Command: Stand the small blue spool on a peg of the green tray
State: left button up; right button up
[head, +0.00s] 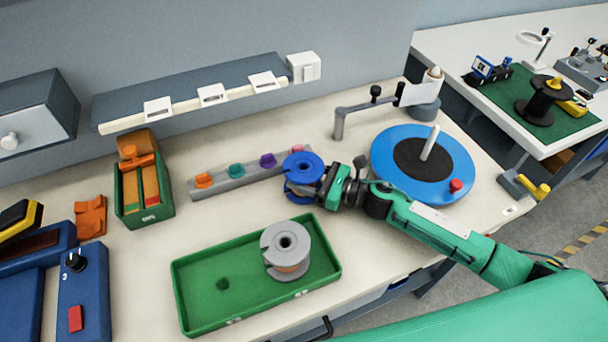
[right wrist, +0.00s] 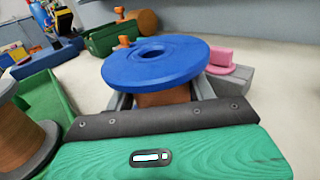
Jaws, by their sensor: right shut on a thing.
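The small blue spool (head: 303,170) is held by my right gripper (head: 318,182) above the bench, behind the green tray's back right corner. In the right wrist view the blue spool (right wrist: 157,62) is upright, its copper-coloured core between the two grey fingers. The green tray (head: 203,297) lies at the front of the bench. A grey spool (head: 286,247) stands in its right half. A short green peg (head: 222,284) shows bare in its left half. In the right wrist view the tray and grey spool (right wrist: 22,135) are at the left. My left gripper is not in view.
A blue turntable (head: 447,165) with an upright white rod is to the right. A green box (head: 129,200) with orange parts and blue equipment (head: 82,290) stand left. Bare bench lies between box and tray.

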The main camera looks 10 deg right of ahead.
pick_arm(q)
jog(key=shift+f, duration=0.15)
pick_arm(e)
jog(key=shift+f+b, duration=0.15)
jog(key=shift+b, duration=0.15)
jog(key=o, duration=1.3)
jog(key=shift+o, duration=1)
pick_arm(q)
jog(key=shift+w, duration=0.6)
